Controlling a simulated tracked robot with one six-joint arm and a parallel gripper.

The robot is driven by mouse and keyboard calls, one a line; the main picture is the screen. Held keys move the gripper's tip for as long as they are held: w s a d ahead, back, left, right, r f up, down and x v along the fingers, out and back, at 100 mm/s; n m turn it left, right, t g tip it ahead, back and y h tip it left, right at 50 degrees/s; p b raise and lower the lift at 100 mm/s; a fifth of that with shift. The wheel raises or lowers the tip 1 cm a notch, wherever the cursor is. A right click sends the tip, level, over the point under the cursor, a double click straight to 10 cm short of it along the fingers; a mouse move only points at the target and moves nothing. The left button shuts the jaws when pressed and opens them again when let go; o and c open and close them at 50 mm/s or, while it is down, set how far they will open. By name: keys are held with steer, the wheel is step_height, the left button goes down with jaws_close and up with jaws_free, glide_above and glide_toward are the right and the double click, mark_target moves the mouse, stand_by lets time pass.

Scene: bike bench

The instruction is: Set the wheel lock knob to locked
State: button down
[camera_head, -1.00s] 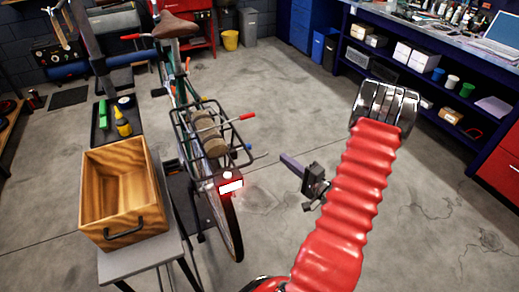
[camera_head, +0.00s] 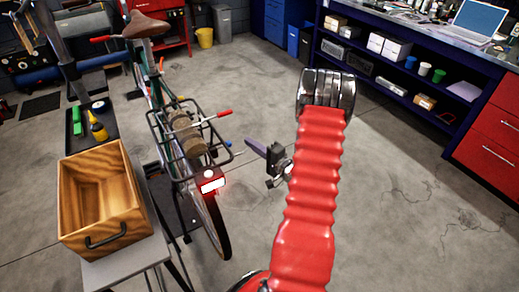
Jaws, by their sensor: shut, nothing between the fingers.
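The bicycle stands at left centre with its rear wheel (camera_head: 217,228) towards me. A black rear rack (camera_head: 160,128) carries a rolled tan bundle (camera_head: 190,141). A lever with a red grip (camera_head: 224,113) and a small blue tip (camera_head: 228,143) stick out to the rack's right. I cannot tell which part is the wheel lock knob, or its setting. My gripper (camera_head: 249,146) is shut and empty, in the air right of the rack, pointing left towards the bicycle. It appears apart from the bicycle. My red sleeved arm hides the floor behind it.
A wooden box (camera_head: 122,238) with a black handle stands on a grey bench left of the wheel. A dark tray (camera_head: 113,133) behind it holds a green item and a yellow bottle (camera_head: 97,128). Blue shelving (camera_head: 395,98) lines the right. The floor between is clear.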

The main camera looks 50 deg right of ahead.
steer(key=w+a, duration=0.1)
steer(key=a, duration=0.1)
steer(key=w+a, duration=0.1)
steer(key=shift+w+a, duration=0.35)
steer(key=shift+a, duration=0.05)
